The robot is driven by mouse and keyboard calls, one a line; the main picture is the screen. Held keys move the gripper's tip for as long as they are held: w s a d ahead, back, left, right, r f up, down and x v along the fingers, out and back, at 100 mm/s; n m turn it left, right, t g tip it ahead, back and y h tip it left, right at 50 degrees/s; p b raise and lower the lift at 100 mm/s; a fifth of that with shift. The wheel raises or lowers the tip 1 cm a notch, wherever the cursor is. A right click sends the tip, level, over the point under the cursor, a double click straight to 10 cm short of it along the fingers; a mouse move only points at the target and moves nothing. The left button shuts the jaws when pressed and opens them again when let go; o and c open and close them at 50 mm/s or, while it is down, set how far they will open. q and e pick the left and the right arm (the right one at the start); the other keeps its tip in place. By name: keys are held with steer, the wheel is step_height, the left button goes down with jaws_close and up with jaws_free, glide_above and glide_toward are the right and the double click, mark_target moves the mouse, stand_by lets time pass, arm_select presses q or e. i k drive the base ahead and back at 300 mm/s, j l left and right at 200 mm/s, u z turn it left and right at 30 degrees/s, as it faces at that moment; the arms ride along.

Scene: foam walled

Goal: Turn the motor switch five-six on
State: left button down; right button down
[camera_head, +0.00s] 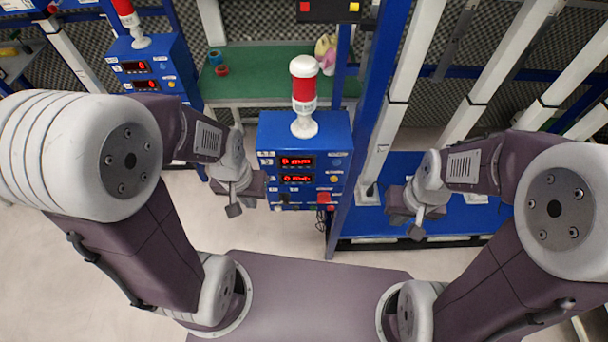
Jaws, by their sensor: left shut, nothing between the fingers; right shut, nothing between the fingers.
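A blue control box (337,136) stands in the middle of the view, with a red and white signal lamp (304,95) on top. Its front has two red digital displays (297,170), several small buttons and knobs, and a red button (324,198) at the lower right. The labels are too small to read, so I cannot tell which control is motor switch five-six. My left gripper (235,208) is shut and empty, just left of the box's lower front. My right gripper (417,230) is shut and empty, to the right of the box, apart from it.
A second blue control box (152,55) with displays and a lamp stands at the back left. A green table (262,58) with small pots is behind. A blue post (378,120) rises right of the box. A blue platform (465,215) lies at the right. Pale floor shows at the left.

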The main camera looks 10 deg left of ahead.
mark_target(322, 196)
steer(key=k+j+u, duration=0.2)
steer(key=k+j, duration=0.45)
steer(key=k, duration=0.1)
